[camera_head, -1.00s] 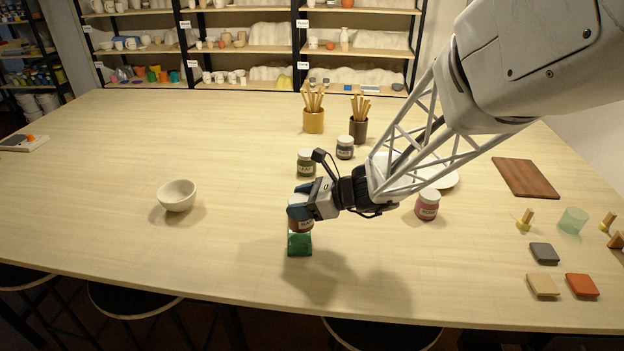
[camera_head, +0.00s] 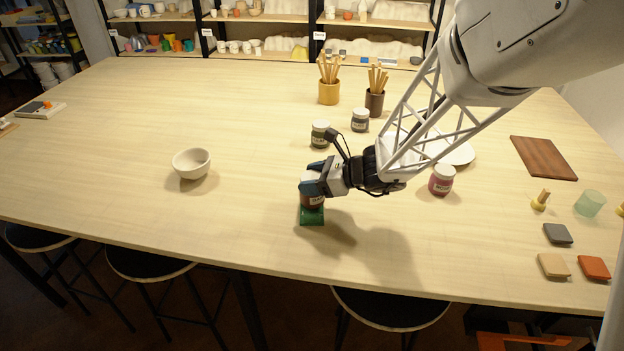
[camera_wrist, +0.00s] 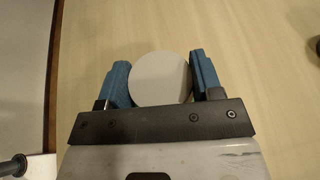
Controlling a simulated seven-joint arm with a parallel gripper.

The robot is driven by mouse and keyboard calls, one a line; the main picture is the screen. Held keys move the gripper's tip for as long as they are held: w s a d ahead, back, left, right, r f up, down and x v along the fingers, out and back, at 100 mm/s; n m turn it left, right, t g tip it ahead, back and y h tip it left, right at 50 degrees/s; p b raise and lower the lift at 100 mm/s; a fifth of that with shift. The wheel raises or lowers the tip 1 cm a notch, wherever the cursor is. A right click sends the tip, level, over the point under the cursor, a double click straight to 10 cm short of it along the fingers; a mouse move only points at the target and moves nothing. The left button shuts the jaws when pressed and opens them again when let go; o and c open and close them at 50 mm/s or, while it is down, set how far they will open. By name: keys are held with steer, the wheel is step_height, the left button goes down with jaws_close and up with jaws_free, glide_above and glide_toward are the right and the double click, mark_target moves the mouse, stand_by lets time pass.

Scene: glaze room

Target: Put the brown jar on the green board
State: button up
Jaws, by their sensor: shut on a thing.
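My gripper (camera_head: 313,185) is shut on the brown jar (camera_head: 312,200), near the table's front edge. In the wrist view the jar's pale round lid (camera_wrist: 161,78) sits between the two blue fingers of my gripper (camera_wrist: 160,82). The small green board (camera_head: 312,217) shows just below the jar in the head view, partly hidden by it. I cannot tell whether the jar touches the board or hangs a little above it.
A cream bowl (camera_head: 191,163) stands to the left. Several tiles, including a grey one (camera_head: 558,234), lie at right. The table's front left is clear.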

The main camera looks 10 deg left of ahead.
steer(key=shift+f, duration=0.15)
steer(key=o, duration=1.3)
steer(key=shift+d, duration=0.2)
steer(key=shift+v, duration=5.8)
steer(key=shift+s, duration=0.1)
